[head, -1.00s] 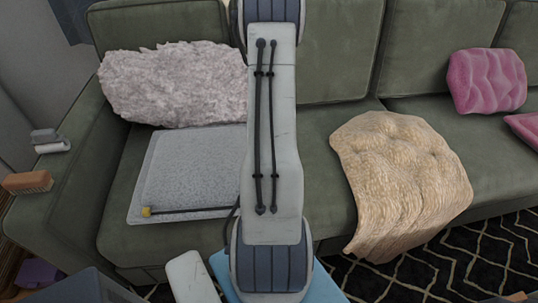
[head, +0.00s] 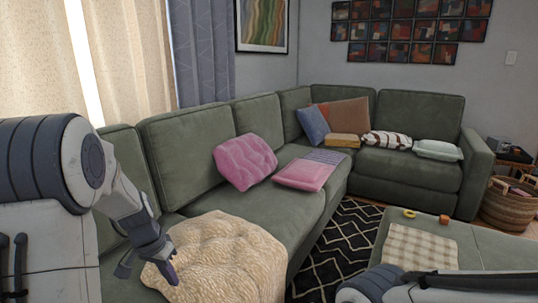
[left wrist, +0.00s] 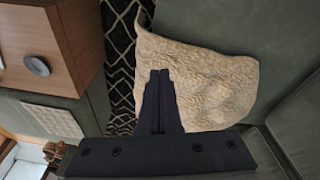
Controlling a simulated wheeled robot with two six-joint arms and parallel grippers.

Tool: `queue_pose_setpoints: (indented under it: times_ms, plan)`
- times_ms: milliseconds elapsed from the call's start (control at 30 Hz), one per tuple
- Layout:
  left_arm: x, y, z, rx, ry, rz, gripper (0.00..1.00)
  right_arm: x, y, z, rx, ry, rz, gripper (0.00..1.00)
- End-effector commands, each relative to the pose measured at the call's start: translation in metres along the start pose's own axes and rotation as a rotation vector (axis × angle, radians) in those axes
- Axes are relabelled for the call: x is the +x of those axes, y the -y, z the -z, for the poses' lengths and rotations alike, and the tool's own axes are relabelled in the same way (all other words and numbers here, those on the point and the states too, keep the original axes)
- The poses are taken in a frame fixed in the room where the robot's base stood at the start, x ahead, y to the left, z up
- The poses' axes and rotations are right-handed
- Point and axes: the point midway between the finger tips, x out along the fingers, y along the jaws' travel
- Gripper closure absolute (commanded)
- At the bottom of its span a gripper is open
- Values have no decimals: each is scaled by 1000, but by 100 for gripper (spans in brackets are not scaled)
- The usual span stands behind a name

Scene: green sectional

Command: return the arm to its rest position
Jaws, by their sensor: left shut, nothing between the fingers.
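My left arm (head: 55,170) comes in from the left of the head view, bent, with its wrist pointing down. My left gripper (head: 172,277) is shut and empty, in front of the tan blanket (head: 225,262) on the sofa. In the left wrist view its dark fingers (left wrist: 160,74) are together, with the tan blanket (left wrist: 215,88) behind them. I cannot tell whether they touch the blanket. Part of my right arm (head: 440,287) shows at the lower right of the head view; its gripper is out of sight.
The green sectional (head: 385,172) runs along the left and back. A pink cushion (head: 245,161) and other cushions lie on it. A green ottoman (head: 400,260) with a checkered cloth (head: 422,246) stands at the right. Patterned rug (head: 342,235) shows between them.

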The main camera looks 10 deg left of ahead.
Motion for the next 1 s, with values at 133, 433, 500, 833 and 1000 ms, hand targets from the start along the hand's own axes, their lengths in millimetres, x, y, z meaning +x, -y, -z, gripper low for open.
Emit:
queue_pose_setpoints:
  times_ms: [133,433,500,833,1000]
  plan:
    - [-20,-115,-3,135,41,-41,100,0,0,0,0,0,0,0]
    - [-53,-261,-88,342,126,-71,100,0,0,0,0,0,0,0]
    - [-58,-276,-108,375,138,-72,100,0,0,0,0,0,0,0]
    - [-72,-306,-185,503,174,-62,100,0,0,0,0,0,0,0]
    - [-110,-308,-176,491,176,-60,100,-39,3,2,0,-1,0,0]
